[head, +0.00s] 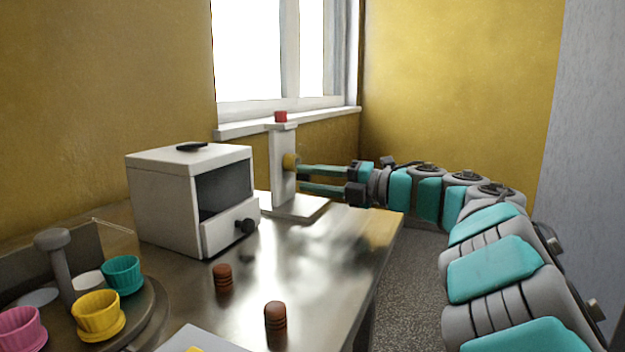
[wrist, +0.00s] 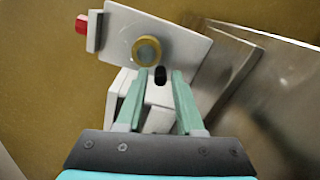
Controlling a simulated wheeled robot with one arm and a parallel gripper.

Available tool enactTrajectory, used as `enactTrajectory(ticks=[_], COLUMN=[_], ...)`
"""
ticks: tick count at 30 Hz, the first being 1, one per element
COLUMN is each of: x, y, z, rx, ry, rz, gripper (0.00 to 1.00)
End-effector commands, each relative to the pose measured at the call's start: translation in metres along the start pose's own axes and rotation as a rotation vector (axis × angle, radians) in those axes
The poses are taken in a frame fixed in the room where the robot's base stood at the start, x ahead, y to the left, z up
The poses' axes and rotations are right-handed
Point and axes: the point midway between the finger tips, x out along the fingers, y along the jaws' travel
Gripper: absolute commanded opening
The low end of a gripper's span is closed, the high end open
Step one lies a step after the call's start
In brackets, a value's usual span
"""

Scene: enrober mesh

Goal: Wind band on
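A white upright post (head: 282,185) on a flat base stands near the back edge of the metal table. A round brass-coloured knob (head: 290,161) sits on the side of the post facing my gripper, and a red block (head: 281,116) tops the post. In the wrist view, the knob (wrist: 147,50) lies just beyond the fingertips (wrist: 160,73), nearer the left finger. I cannot tell whether a fingertip touches it.
A white box machine (head: 165,205) with a dark window and a black knob (head: 245,226) stands left of the post. Two brown ridged cylinders (head: 222,278) (head: 275,318) stand in front. A round tray (head: 150,318) with coloured cups is at the left. The table's right part is clear.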

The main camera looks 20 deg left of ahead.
Motion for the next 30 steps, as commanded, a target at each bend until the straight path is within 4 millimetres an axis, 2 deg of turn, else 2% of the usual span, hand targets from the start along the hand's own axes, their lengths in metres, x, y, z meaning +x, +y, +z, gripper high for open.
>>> enactTrajectory(ticks=[1, 3, 13, 24, 30], x=[0.0, 0.0, -0.007, -0.063, -0.077], y=[0.0, 0.0, -0.001, -0.001, 0.0], z=[0.0, 0.0, 0.001, 0.001, 0.0], rx=[0.0, 0.0, 0.0, -0.001, 0.0], ry=[0.0, -0.001, -0.002, -0.005, 0.0], rz=[0.0, 0.0, 0.0, -0.002, -0.001], gripper=[0.43, 0.5, 0.5, 0.5, 0.5])
